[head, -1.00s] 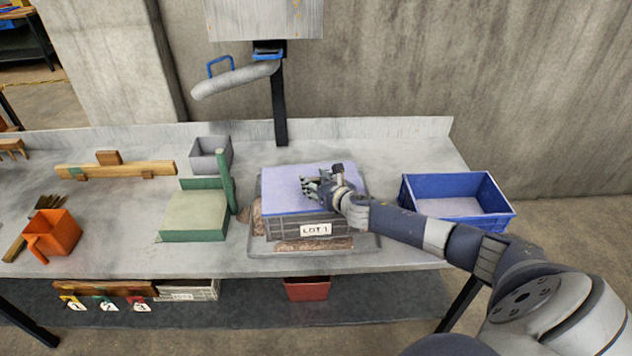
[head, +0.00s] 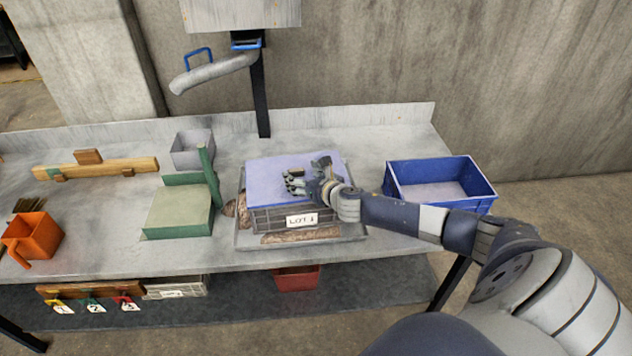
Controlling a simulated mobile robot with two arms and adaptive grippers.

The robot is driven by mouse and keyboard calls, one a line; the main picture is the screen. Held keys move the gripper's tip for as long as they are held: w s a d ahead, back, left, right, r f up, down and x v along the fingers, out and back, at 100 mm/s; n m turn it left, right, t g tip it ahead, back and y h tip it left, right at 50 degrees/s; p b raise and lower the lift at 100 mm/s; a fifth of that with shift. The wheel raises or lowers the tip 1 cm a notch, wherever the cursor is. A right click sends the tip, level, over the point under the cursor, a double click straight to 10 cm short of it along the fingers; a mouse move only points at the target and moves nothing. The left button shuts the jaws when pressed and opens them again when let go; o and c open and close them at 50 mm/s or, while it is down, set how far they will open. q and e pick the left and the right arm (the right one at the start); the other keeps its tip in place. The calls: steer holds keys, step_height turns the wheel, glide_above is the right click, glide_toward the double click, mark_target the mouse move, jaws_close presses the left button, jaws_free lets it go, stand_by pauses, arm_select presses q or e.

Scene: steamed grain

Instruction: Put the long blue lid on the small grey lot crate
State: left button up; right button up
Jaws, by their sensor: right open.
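The long blue lid (head: 265,183) lies flat on top of the small grey lot crate (head: 270,219), which carries a "LOT 1" label. The crate stands on a grey tray (head: 355,232) with brown grain-like stuff around it. My right gripper (head: 297,183) is open over the right part of the lid, very close to its surface; I cannot tell whether it touches. The gripper and wrist hide the lid's right front part. My left gripper is not in view.
A blue bin (head: 440,180) stands right of the tray, under my right forearm's far side. A green stand (head: 180,212) and a grey box (head: 190,151) are to the left. An orange scoop-like box (head: 33,238) is at far left. A scale-like post rises behind.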

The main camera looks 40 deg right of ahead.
steer(key=d+v, duration=0.1)
steer(key=v, duration=0.9)
steer(key=shift+a, duration=0.5)
